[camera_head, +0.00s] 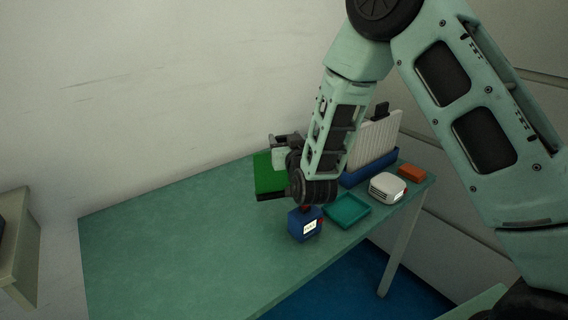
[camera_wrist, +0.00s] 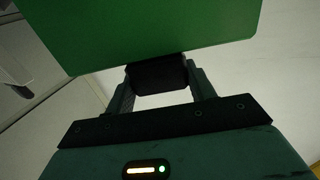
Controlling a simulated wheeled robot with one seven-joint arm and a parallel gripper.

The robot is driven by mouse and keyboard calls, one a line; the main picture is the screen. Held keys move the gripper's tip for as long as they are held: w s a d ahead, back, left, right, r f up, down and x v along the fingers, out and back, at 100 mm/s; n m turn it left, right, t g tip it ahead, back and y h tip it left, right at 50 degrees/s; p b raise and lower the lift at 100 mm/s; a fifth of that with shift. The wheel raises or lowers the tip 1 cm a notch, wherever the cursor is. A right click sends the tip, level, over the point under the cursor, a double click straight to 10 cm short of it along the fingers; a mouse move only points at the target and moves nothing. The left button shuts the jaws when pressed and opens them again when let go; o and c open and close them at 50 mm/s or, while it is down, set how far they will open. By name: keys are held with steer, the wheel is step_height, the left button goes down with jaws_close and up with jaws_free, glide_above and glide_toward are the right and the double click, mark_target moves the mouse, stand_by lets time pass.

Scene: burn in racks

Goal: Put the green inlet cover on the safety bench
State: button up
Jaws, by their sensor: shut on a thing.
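The green inlet cover (camera_head: 267,175) is a flat green panel, and it fills the top of the wrist view (camera_wrist: 150,30). My gripper (camera_head: 284,146) is shut on it; in the wrist view the fingers (camera_wrist: 157,74) close on a dark block at the cover's lower edge. The cover is over the teal-green bench (camera_head: 180,240), near its back edge by the wall. My arm hides part of the cover, and I cannot tell whether its lower edge touches the bench top.
On the bench stand a blue box with a white label (camera_head: 305,224), a teal tray (camera_head: 346,210), a white device (camera_head: 387,188), an orange block (camera_head: 411,173) and a blue rack with white panels (camera_head: 372,150). The left part of the bench is clear. A shelf (camera_head: 14,240) stands at far left.

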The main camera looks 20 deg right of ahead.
steer(key=shift+f, duration=2.6)
steer(key=o, duration=1.6)
steer(key=shift+o, duration=0.2)
